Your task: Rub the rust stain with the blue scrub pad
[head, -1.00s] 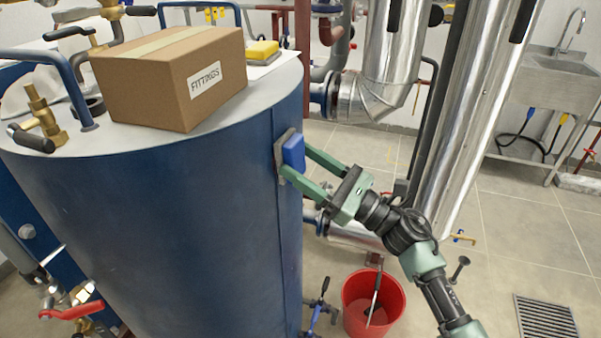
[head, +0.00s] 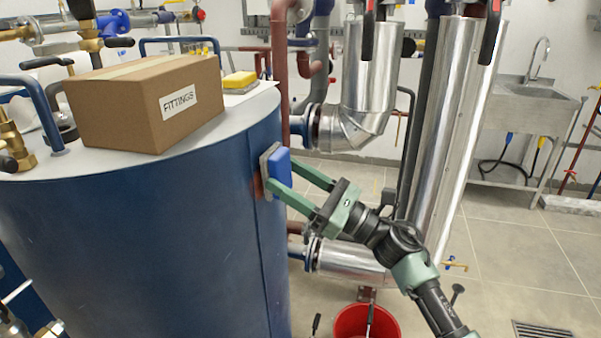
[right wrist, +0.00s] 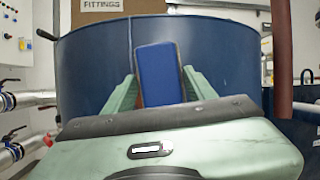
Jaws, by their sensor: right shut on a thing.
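The blue scrub pad (head: 278,168) has a blue block and a greyish scrubbing face. That face is against, or very close to, the right side of the blue tank (head: 150,235). A reddish-brown rust stain (head: 257,187) shows just left of the pad; the pad hides any part behind it. My right gripper (head: 284,174) is shut on the pad, with one green finger on each side. In the right wrist view the pad (right wrist: 161,75) stands upright between the fingers, in front of the tank. My left gripper is not in view.
A cardboard box (head: 146,104) marked FITTINGS and a yellow sponge (head: 240,79) sit on the tank top. Silver pipes (head: 365,85) stand behind my right arm. A red bucket (head: 366,321) is on the floor below. Open floor lies to the right.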

